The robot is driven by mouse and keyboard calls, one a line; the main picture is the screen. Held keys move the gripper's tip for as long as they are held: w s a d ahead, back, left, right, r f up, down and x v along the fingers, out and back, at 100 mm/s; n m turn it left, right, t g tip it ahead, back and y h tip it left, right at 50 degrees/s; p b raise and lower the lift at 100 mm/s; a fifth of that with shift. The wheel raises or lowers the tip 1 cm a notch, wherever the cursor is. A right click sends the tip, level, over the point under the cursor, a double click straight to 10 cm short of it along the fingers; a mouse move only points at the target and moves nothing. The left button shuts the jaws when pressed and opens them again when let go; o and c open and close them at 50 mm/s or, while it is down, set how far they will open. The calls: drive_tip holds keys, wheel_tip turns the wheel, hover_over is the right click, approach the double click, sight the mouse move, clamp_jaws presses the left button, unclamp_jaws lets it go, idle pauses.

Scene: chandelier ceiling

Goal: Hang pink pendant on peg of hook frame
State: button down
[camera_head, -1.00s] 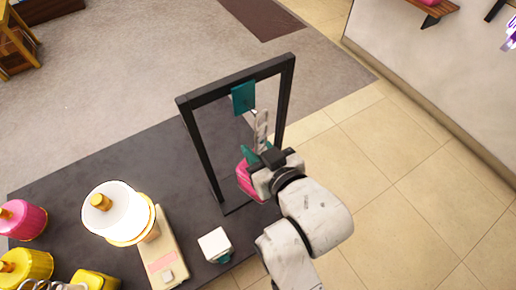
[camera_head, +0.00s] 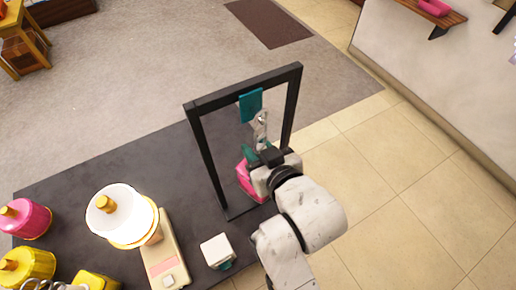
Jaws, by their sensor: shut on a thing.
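The pink pendant (camera_head: 246,181) shows as a pink body with a grey metal link (camera_head: 259,128) rising above it. My gripper (camera_head: 262,158) is shut on the pendant, and my arm hides part of it. The hook frame (camera_head: 204,150) is a dark upright frame standing on the dark table. A teal plate (camera_head: 250,104) sits on its top bar. The link's upper end is just below and right of the teal plate. The peg is not clearly visible, and I cannot tell whether the link touches it.
On the dark table (camera_head: 100,160) stand a white-and-gold pendant (camera_head: 120,214), a beige device (camera_head: 163,254) and a white cube (camera_head: 217,251). Pink (camera_head: 27,219) and yellow (camera_head: 27,266) pendants stand at the lower left. The table's back left is clear.

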drive_tip(key=shift+w+a+r, duration=0.1)
drive_tip(key=shift+w+a, duration=0.05)
drive_tip(key=shift+w, duration=0.1)
drive_tip(key=shift+w+a, duration=0.25)
drive_tip(key=shift+w, duration=0.15)
idle(0.5)
drive_tip(key=shift+f, duration=0.75)
idle(0.4)
drive_tip(key=shift+c, duration=0.6)
unclamp_jaws()
